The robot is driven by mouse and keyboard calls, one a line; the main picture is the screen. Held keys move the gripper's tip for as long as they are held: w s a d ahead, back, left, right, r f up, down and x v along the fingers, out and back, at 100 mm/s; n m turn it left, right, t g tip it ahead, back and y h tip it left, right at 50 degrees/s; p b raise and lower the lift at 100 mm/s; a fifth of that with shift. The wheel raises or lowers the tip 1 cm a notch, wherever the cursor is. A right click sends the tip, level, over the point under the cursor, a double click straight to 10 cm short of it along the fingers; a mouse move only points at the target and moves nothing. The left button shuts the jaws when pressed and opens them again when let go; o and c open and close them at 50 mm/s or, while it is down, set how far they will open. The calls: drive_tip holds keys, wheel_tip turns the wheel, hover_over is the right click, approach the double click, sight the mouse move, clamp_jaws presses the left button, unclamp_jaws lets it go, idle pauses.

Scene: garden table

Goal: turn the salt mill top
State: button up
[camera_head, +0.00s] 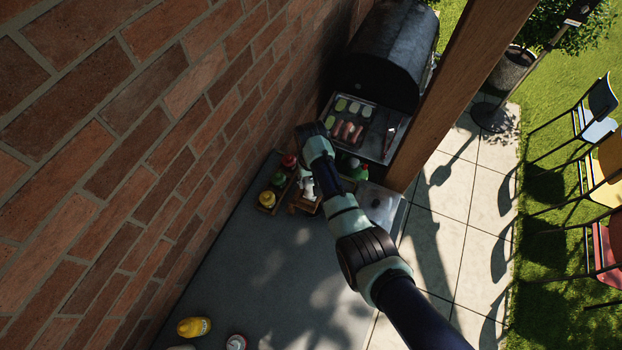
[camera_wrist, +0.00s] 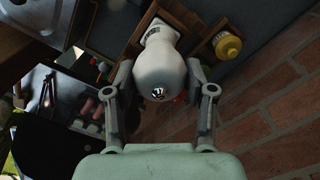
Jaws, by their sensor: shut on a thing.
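The salt mill is white with a rounded top and a shiny metal knob; its top (camera_wrist: 160,75) sits in the middle of the wrist view. My gripper (camera_wrist: 160,84) has one finger on each side of this top and is shut on it. In the head view the white mill (camera_head: 307,187) shows in part beside my arm, over the wooden caddy (camera_head: 293,205). My fingers are hidden there by the arm.
A yellow bottle (camera_wrist: 228,45) stands in a caddy compartment close to the mill. Red and green bottles stand nearby. A grill (camera_head: 387,60) with a food tray is behind, a brick wall (camera_head: 130,130) on the left.

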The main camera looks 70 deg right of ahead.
drive_tip(key=shift+n, duration=0.4)
idle(1.0)
drive_tip(key=o, duration=1.2)
wheel_tip(320, 180, up, 12)
drive_tip(key=shift+r, duration=0.1)
